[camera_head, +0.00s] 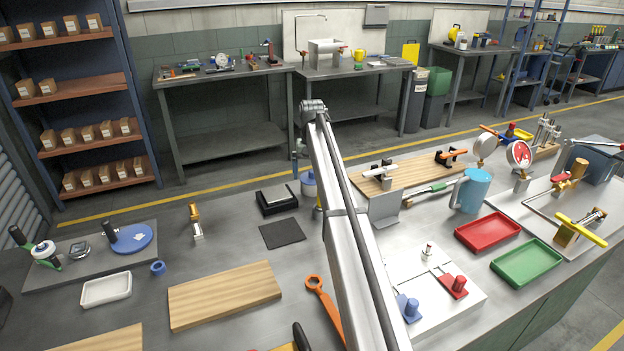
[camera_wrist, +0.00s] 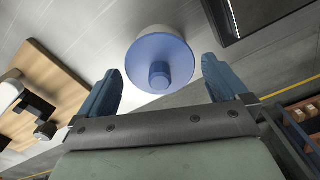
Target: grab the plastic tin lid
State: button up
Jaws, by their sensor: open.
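The plastic tin lid (camera_wrist: 160,58) is a round blue disc with a raised knob in the middle. It sits on a pale round tin, whose rim shows around it in the wrist view. The tin (camera_head: 308,188) stands on the bench just left of my arm in the head view, small and partly hidden. My gripper (camera_wrist: 161,65) is open, with one blue finger on each side of the lid's near part. The fingers appear apart from the lid; the height gap is hard to judge.
A black tray (camera_head: 276,199) stands close left of the tin, with a dark mat (camera_head: 282,233) in front. A wooden board with metal fixtures (camera_head: 420,172) lies to the right. A blue mug (camera_head: 471,190) stands farther right. Some bare bench lies left of the mat.

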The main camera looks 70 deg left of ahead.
jog(key=shift+f, duration=0.15)
jog(key=shift+c, duration=0.2)
jog(key=c, duration=0.9)
jog(key=shift+r, duration=0.2)
